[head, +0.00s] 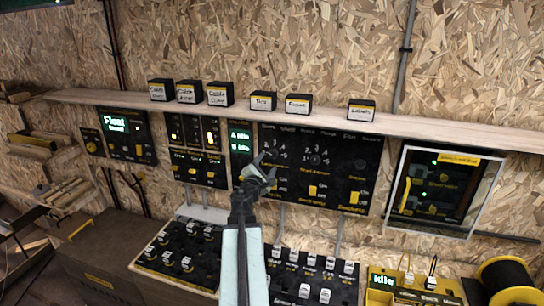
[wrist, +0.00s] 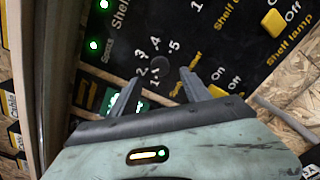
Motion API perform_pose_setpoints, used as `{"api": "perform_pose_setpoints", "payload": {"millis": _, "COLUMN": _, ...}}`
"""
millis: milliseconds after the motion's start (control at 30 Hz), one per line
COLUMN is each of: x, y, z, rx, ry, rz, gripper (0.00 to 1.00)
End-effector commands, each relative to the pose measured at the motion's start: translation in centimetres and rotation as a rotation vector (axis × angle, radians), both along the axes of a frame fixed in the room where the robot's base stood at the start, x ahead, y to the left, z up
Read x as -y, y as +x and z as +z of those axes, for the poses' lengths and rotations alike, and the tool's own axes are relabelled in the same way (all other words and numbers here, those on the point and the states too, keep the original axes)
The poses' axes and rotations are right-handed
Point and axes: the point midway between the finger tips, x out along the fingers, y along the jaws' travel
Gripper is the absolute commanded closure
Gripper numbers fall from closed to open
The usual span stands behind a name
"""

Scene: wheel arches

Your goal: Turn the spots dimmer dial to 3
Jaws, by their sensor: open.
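The spots dimmer dial (wrist: 161,65) is a dark round knob on a black panel, ringed by white numbers 1 to 5, with the "Spots" label to its left in the wrist view. Its pointer is too dark to read, so I cannot tell its setting. In the head view its numbers show just above my gripper (head: 264,168), which partly covers the dial. In the wrist view my gripper (wrist: 161,78) is open, with one fingertip on each side just below the dial. Nothing is between the fingers, and I cannot tell whether they touch the panel.
The black panel (head: 345,183) also carries a middle dial (head: 316,159) and yellow rocker switches (head: 313,190). A wooden shelf (head: 330,124) with labelled boxes runs above it. A framed panel (head: 440,190) hangs to the right. Switch boards (head: 180,250) stand below.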

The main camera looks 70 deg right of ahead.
Motion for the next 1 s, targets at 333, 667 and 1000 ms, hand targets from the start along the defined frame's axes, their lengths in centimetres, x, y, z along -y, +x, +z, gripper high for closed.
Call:
{"api": "perform_pose_setpoints", "payload": {"millis": 333, "x": 6.3, "y": 0.5, "z": 0.0, "rx": 0.003, "ry": 0.001, "rz": -0.001, "gripper": 0.44}}
{"api": "perform_pose_setpoints", "payload": {"millis": 667, "x": 6.9, "y": 0.4, "z": 0.0, "rx": 0.004, "ry": 0.002, "rz": -0.001, "gripper": 0.5}}
{"api": "perform_pose_setpoints", "payload": {"millis": 1000, "x": 7.1, "y": 0.4, "z": 0.0, "rx": 0.007, "ry": 0.001, "rz": -0.001, "gripper": 1.0}}
